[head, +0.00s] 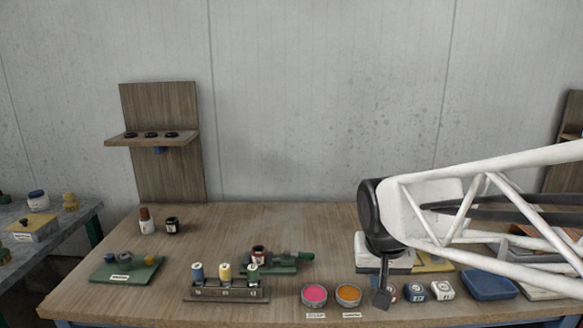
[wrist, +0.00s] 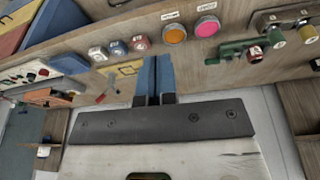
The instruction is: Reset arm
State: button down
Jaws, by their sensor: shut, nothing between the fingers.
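My gripper (head: 381,299) hangs at the end of my white arm on the right side of the workbench (head: 290,225) in the head view. It points down above the bench's front right part, just right of the orange round dish (head: 348,294). In the wrist view the gripper's two blue fingers (wrist: 152,75) lie side by side and closed, with nothing between them. The arm hides part of the bench's right side in the head view.
A pink dish (head: 314,294), a rack of spools (head: 226,290), a green clamp device (head: 275,262) and small labelled jars (head: 415,291) stand near the front. A blue tray (head: 489,284) lies right. A wooden shelf (head: 155,138) stands at back left. The bench's back middle is clear.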

jog(key=s+d+f+n, duration=0.1)
jog(key=s+d, duration=0.1)
jog(key=s, duration=1.2)
jog(key=shift+d+f, duration=0.2)
